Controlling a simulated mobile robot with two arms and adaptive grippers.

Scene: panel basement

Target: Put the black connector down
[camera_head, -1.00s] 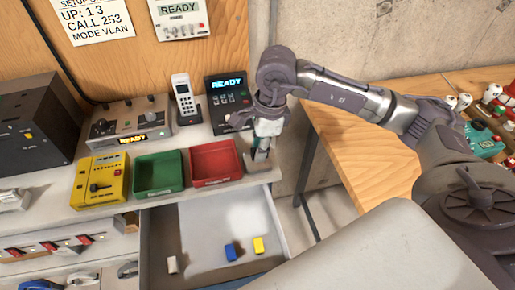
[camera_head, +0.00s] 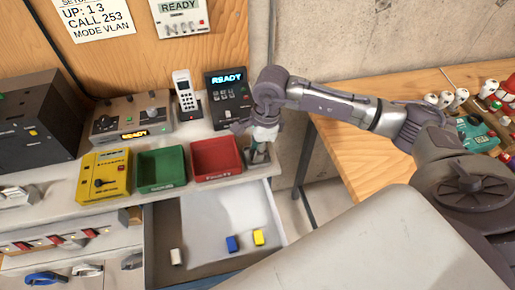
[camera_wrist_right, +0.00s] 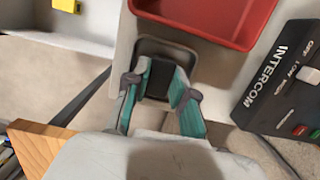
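My right gripper (camera_head: 260,152) points down at the right end of the bench, just right of the red tray (camera_head: 216,177). In the right wrist view its teal fingers (camera_wrist_right: 158,88) stand on both sides of the black connector (camera_wrist_right: 158,75) and appear to touch it. The connector is over or in a small grey dish (camera_wrist_right: 178,52); I cannot tell whether it touches the dish bottom. In the head view the fingers largely hide the connector. My left gripper is not in view.
A green tray (camera_head: 161,187) and a yellow device (camera_head: 103,182) stand left of the red tray. The black intercom (camera_wrist_right: 283,75) is close to the gripper. Below, an open drawer (camera_head: 200,215) holds white, blue and yellow pieces. A wooden table (camera_head: 350,150) stands right.

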